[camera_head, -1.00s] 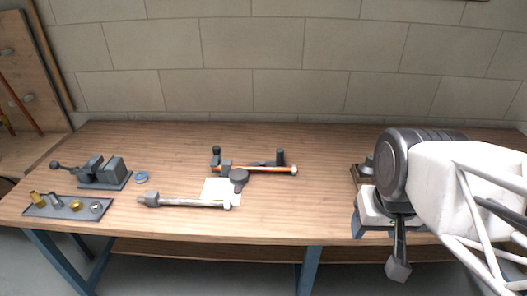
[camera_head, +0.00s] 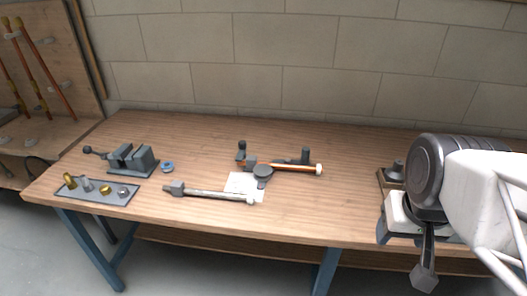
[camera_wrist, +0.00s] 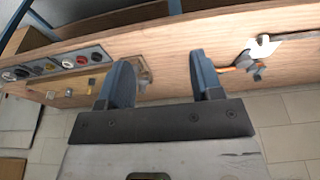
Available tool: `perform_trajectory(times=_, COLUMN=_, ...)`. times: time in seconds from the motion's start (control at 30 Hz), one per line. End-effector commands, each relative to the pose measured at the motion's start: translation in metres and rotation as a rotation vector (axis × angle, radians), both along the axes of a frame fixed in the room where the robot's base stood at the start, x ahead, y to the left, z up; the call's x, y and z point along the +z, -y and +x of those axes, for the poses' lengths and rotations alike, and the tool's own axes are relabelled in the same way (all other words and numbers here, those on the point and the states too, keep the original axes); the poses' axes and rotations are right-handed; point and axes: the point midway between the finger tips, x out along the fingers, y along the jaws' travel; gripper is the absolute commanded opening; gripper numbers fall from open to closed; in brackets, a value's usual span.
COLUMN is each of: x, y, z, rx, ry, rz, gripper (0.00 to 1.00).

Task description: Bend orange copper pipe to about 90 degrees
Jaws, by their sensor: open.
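The orange copper pipe (camera_head: 295,168) lies straight across the middle of the bench in the head view, in a dark grey bender (camera_head: 263,172) with a round part. A pale rod (camera_head: 213,193) with a dark block at its left end lies in front of it. My gripper (camera_wrist: 160,60) is open and empty in the wrist view, its two blue-grey fingers apart over the bench. It is well to the right of the pipe in the head view, where my arm largely hides it. A small orange piece (camera_wrist: 229,69), perhaps the pipe, shows at the right of the wrist view.
A grey vice (camera_head: 133,160), a blue ring (camera_head: 168,167) and a tray (camera_head: 95,199) of small fittings are at the bench's left. A white sheet (camera_head: 240,184) lies under the bender. The bench between bender and arm is clear. A block wall (camera_head: 310,60) stands behind.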

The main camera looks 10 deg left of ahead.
Motion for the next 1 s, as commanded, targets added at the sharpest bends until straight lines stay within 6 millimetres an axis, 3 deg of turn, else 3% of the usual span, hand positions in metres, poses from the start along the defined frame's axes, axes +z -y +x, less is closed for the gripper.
perform_trajectory(times=0.43, x=0.000, y=0.000, z=0.000, rx=0.000, ry=0.000, rz=0.000, gripper=0.60)
perform_trajectory(times=0.47, x=0.000, y=0.000, z=0.000, rx=0.000, ry=0.000, rz=0.000, gripper=0.61)
perform_trajectory(times=0.7, x=0.003, y=-0.001, z=0.007, rx=0.001, ry=-0.003, rz=0.001, gripper=0.98)
perform_trajectory(times=0.87, x=0.008, y=-0.003, z=0.026, rx=0.002, ry=-0.013, rz=0.002, gripper=1.00)
perform_trajectory(times=1.0, x=0.015, y=-0.007, z=0.054, rx=0.004, ry=-0.025, rz=0.005, gripper=1.00)
